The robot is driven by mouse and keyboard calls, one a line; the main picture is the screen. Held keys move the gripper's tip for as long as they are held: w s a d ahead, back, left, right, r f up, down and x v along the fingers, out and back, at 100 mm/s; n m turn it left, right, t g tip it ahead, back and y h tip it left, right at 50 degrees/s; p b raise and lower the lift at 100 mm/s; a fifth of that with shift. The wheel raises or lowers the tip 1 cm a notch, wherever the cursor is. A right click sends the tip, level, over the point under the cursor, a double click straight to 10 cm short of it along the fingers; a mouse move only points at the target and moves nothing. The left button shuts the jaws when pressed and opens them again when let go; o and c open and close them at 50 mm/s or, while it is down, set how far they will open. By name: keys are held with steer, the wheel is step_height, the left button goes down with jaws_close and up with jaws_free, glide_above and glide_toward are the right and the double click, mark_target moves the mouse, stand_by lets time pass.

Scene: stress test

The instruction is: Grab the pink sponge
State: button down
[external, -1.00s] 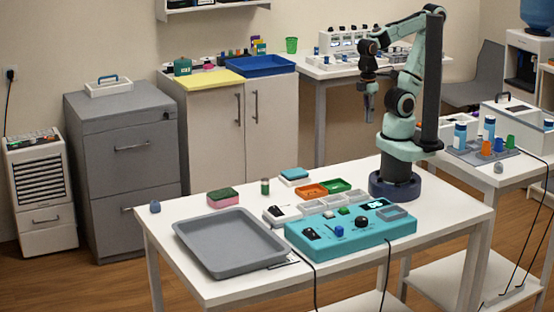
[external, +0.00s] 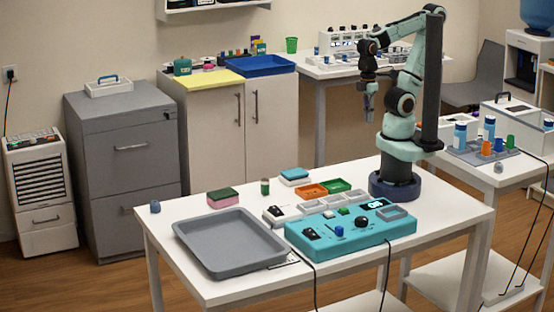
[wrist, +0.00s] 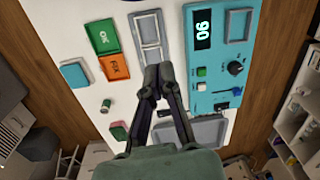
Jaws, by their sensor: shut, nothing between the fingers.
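The pink sponge (external: 223,202) has a green top layer and lies on the white table behind the grey tray. In the wrist view the sponge (wrist: 119,131) shows small at the lower left, beside my fingers and partly cut off by the gripper body. My gripper (external: 369,112) hangs high above the back right of the table, well apart from the sponge. In the wrist view my gripper (wrist: 158,78) has its fingertips together with nothing between them, over the white compartments.
A grey tray (external: 231,246) and a teal control box (external: 350,240) fill the table's front. Bare table surrounds the pink sponge.

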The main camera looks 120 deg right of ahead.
stand_by(0.4)
steer(key=shift+c, duration=0.8)
jaws_free()
